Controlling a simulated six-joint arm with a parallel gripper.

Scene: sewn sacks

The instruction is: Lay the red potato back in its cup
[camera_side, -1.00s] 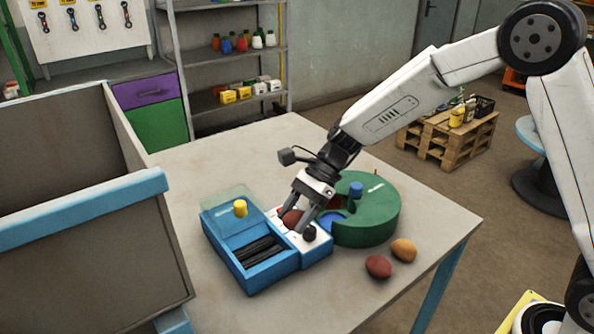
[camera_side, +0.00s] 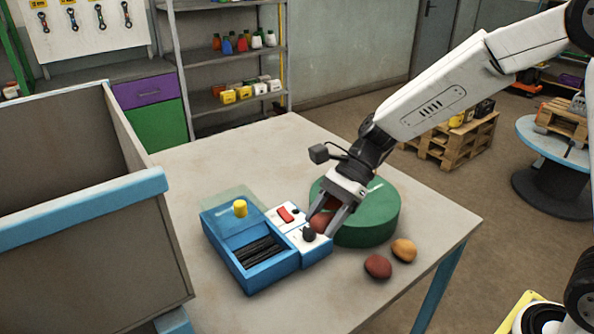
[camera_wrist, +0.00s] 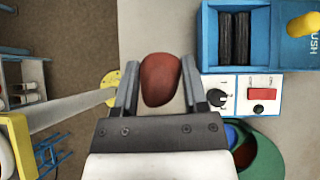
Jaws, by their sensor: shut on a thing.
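My gripper (camera_side: 328,226) is shut on a red potato (camera_side: 321,222). In the wrist view the potato (camera_wrist: 160,80) sits between the two fingers (camera_wrist: 160,82). In the side view the gripper appears in front of the left side of a green round drum (camera_side: 370,230). In the wrist view the drum (camera_wrist: 268,160) is at the lower right, apart from the potato. A dark red part (camera_wrist: 244,154) and a blue part (camera_wrist: 231,136) show in its opening. The gripper hides that opening in the side view, and I cannot tell which part is the cup.
A blue machine (camera_side: 255,277) with a red switch (camera_side: 286,214), black knob (camera_side: 309,234) and yellow knob (camera_side: 240,208) stands left of the drum. Another red potato (camera_side: 378,267) and an orange potato (camera_side: 404,250) lie near the table's front right edge. A large bin (camera_side: 80,240) stands left.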

